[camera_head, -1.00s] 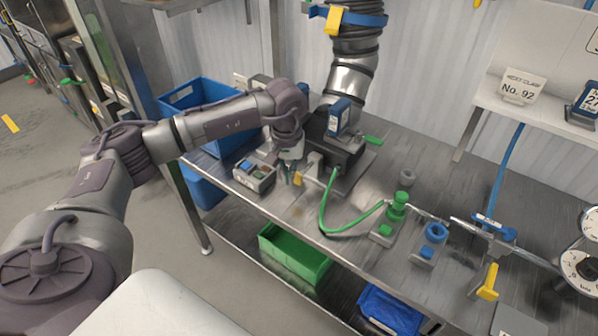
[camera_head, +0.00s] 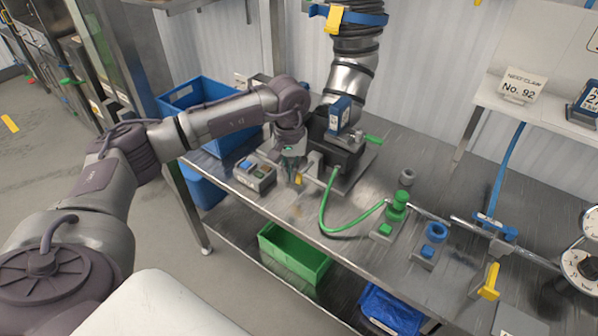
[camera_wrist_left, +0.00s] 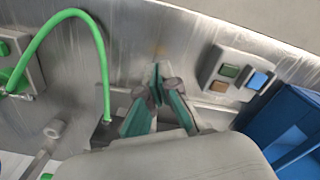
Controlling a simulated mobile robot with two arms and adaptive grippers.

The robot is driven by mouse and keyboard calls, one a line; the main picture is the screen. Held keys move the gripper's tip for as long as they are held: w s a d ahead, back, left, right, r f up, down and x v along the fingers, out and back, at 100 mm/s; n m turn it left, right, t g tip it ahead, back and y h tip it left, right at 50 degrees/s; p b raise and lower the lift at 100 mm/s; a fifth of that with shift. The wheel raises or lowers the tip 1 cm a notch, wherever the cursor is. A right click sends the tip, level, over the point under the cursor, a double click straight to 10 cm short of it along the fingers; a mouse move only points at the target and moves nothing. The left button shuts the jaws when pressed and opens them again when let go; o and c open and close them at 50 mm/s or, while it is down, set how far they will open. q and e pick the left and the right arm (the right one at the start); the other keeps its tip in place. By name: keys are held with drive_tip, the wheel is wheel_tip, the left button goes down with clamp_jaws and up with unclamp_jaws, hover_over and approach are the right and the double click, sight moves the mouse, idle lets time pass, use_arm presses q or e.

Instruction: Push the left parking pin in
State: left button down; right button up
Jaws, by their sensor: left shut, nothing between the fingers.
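My left gripper (camera_head: 292,178) is shut and empty, pointing down over the bench's left end. In the left wrist view its green-padded fingers (camera_wrist_left: 156,78) come together at the tips. In the head view it is between a control box (camera_head: 255,173) and a small upright bracket with a short rod. I cannot clearly make out which part is the left parking pin; the fingers and hand cover part of this spot. My right gripper is not in view.
The control box with coloured buttons (camera_wrist_left: 234,75) is beside the fingers. A green hose (camera_head: 323,212) runs from the dark machine to a green valve (camera_head: 397,207). A grey knob (camera_head: 406,177) and blue ring valve (camera_head: 436,232) stand to the right. Blue bins (camera_head: 205,90) are left.

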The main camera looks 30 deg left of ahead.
use_arm(q)
drive_tip(key=shift+w+d+b, duration=0.15)
drive_tip(key=shift+w+b, duration=0.7)
drive_tip(key=shift+w, duration=1)
drive_tip(key=shift+r+p, duration=0.3)
wheel_tip(320, 180, up, 6)
drive_tip(key=s+p, duration=0.2)
drive_tip(key=p, duration=0.2)
drive_tip(key=shift+r, duration=0.2)
